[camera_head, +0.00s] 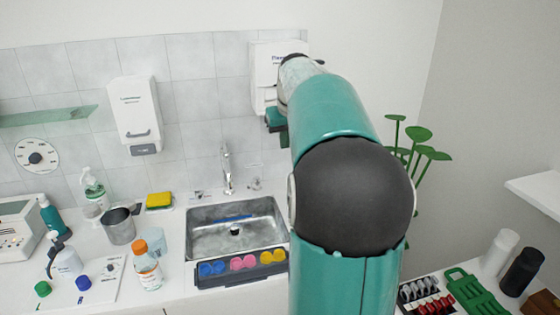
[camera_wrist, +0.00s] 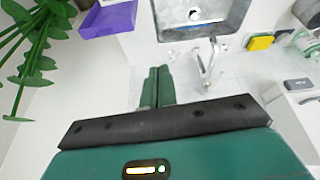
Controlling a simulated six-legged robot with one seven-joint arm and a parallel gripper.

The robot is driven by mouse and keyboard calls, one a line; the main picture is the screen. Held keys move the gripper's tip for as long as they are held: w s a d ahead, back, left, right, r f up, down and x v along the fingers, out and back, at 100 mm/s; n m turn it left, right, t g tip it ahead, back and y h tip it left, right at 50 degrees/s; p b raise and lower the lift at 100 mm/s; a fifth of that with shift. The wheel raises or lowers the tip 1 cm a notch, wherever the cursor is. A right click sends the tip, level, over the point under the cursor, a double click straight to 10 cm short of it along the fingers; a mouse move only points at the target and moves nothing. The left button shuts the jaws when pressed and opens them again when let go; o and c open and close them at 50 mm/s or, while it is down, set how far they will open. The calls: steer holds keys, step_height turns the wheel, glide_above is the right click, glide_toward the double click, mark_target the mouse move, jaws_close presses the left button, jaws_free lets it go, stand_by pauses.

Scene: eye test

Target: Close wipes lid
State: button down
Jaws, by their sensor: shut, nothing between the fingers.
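My gripper (camera_wrist: 158,72) is shut and empty in the wrist view, its two green fingers together in front of the tiled wall. In the head view, part of its green end shows beside the wall dispenser, and the fingers are not clear. A purple box (camera_wrist: 108,21) with a white upper part shows at the top left of the wrist view, beside the sink and apart from my fingers. I cannot tell whether it is the wipes pack, or how its lid stands. My arm hides that area in the head view.
The sink (camera_head: 232,215) with its tap (camera_head: 227,170) lies left of my arm. A soap dispenser (camera_head: 136,112) and a second dispenser (camera_head: 266,70) hang on the wall. A yellow sponge (camera_head: 159,200), metal cup (camera_head: 118,226) and orange-capped bottle (camera_head: 147,268) stand left. A green plant (camera_head: 418,135) stands right.

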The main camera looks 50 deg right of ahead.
steer(key=s+d+f, duration=0.1)
steer(key=s+d, duration=0.2)
steer(key=d, duration=0.6)
steer(key=shift+m, duration=0.5)
steer(key=f, duration=0.9)
steer(key=shift+w+d+f, duration=0.1)
steer(key=shift+w+d, duration=0.05)
steer(key=shift+w, duration=0.1)
steer(key=shift+s+a+f, duration=0.1)
steer(key=shift+s+a, duration=0.1)
steer(key=shift+s, duration=0.1)
steer(key=shift+w, duration=0.1)
